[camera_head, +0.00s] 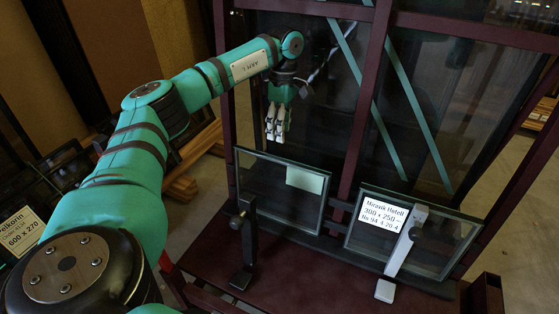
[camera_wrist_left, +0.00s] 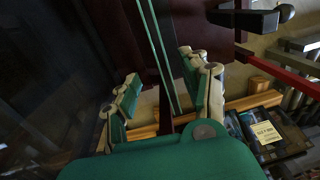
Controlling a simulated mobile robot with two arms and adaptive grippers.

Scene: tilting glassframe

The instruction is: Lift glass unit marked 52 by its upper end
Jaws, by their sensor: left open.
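Two small framed glass units lean on the dark red rack. The left glass unit (camera_head: 262,182) carries a pale green label (camera_head: 305,180) with no readable writing. The right glass unit (camera_head: 437,240) has a white label (camera_head: 383,214) reading 300 x 250. I cannot read the mark 52 on either. My left gripper (camera_head: 277,123) is open and empty, fingers pointing down, just above the left unit's upper edge in the head view. In the left wrist view the gripper (camera_wrist_left: 164,92) has its fingers apart, with a thin pale green edge (camera_wrist_left: 160,50) running between them. My right gripper is out of view.
A black clamp (camera_head: 243,250) stands before the left unit and a grey one (camera_head: 405,243) before the right. Dark red uprights (camera_head: 362,105) and diagonal green strips (camera_head: 408,95) stand behind. A yellowish card (camera_head: 22,232) and timber (camera_head: 188,165) lie at left.

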